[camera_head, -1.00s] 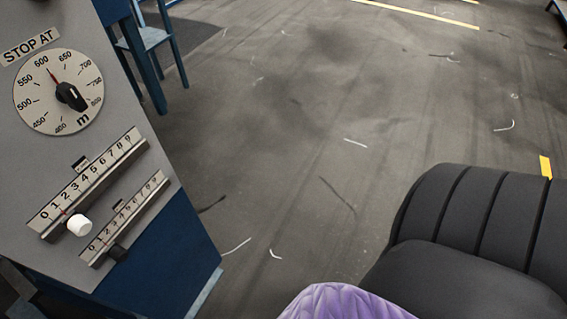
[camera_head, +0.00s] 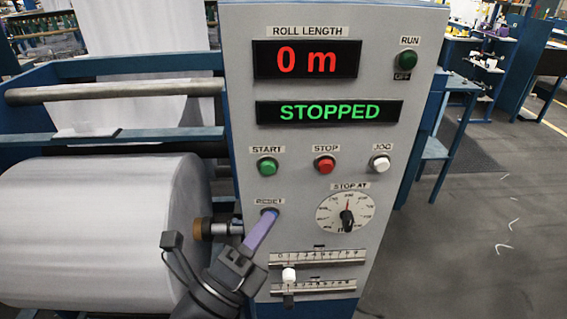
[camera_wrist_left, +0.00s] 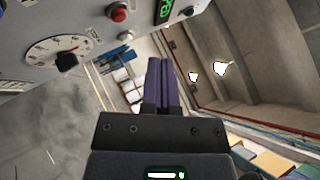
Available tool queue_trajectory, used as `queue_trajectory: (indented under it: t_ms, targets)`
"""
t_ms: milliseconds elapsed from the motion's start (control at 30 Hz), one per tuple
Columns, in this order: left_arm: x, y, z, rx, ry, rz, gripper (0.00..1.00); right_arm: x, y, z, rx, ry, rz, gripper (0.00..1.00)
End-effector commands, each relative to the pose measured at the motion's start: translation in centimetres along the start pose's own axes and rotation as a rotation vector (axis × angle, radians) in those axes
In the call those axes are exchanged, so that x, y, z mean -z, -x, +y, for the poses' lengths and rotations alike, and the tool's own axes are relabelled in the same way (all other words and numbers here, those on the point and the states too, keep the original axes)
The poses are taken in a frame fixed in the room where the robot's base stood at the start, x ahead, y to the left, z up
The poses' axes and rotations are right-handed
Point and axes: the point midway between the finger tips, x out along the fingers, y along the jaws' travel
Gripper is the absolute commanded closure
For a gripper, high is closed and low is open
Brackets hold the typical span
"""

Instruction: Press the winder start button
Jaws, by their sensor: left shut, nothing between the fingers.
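The green start button (camera_head: 267,167) sits under the START label on the grey winder control panel (camera_head: 237,120). The red stop button (camera_head: 325,166) and the white jog button (camera_head: 380,163) are to its right. My left gripper (camera_head: 269,213) is shut and empty, its purple fingers pointing up at the panel. In the head view its tips overlap the spot just under the RESET label, below the start button. I cannot tell whether they touch the panel. In the left wrist view the shut fingers (camera_wrist_left: 161,63) show beside the panel's stop button (camera_wrist_left: 119,12); the start button is not visible there.
The red display (camera_head: 306,59) reads 0 m and the green one (camera_head: 329,111) reads STOPPED. The RUN lamp (camera_head: 407,59) is dark green. A stop-at dial (camera_head: 345,214) and two sliders are lower on the panel. A large white roll (camera_head: 95,228) is left. Open floor lies right.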

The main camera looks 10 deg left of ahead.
Motion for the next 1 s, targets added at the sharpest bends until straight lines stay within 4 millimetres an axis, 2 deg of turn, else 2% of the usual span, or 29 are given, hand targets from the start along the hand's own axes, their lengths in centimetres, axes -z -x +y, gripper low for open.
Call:
queue_trajectory:
  t_ms: [367, 800, 1000]
  targets:
    - [-0.3, -0.4, 0.4, -0.001, 0.0, 0.0, 1.0, 0.0, -0.1, 0.0, 0.0, 0.0, 0.0, 0.41]
    - [-3.4, -4.7, 3.7, -0.001, 0.001, -0.001, 1.0, -0.1, -0.8, -0.1, 0.001, 0.0, -0.002, 0.41]
    - [-4.3, -5.8, 4.5, -0.001, 0.002, -0.001, 1.0, -0.1, -1.0, -0.1, 0.002, 0.0, -0.002, 0.41]
